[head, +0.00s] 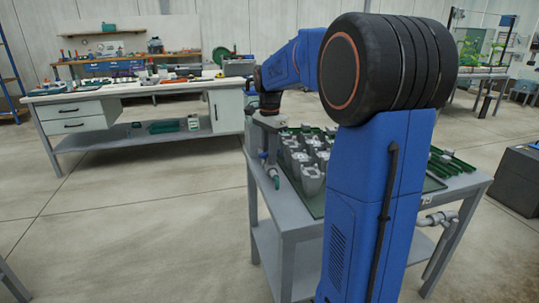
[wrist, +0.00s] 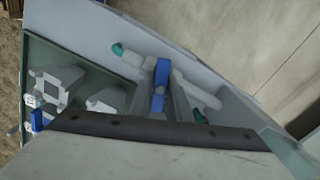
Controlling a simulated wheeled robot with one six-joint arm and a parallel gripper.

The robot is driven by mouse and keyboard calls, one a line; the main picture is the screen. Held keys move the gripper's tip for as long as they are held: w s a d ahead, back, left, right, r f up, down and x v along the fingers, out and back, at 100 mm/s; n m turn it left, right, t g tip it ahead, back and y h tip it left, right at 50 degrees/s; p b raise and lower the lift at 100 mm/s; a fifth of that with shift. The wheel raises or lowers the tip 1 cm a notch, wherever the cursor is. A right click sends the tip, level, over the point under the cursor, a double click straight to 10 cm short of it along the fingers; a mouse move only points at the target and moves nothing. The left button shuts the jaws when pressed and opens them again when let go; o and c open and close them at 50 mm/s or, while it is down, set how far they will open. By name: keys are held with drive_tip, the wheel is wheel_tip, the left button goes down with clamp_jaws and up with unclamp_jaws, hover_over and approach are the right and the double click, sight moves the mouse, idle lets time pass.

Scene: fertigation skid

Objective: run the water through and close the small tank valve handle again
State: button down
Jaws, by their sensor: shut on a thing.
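A blue handle (wrist: 161,74) stands on a light grey pipe fitting (wrist: 190,88) with teal ends in the wrist view. My gripper (wrist: 164,97) is shut on this handle; its fingertips are partly hidden by the dark edge of my own wrist. In the head view my gripper (head: 268,150) points down at the left edge of the grey table, and a teal pipe end (head: 275,180) shows just below it. The handle's exact angle in the head view is too small to tell. I see no running water.
Grey pots (head: 312,176) stand close to my gripper on a dark green tray (head: 318,203). The grey table (head: 300,228) also carries green strips at the right. A long workbench (head: 85,97) stands behind at left. Open floor (head: 140,230) lies left of the table.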

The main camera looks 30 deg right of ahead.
drive_tip(key=m, duration=0.5)
drive_tip(key=shift+m, duration=0.3)
drive_tip(key=c, duration=1.6)
unclamp_jaws()
wheel_tip(320, 180, up, 10)
drive_tip(key=shift+a, duration=0.1)
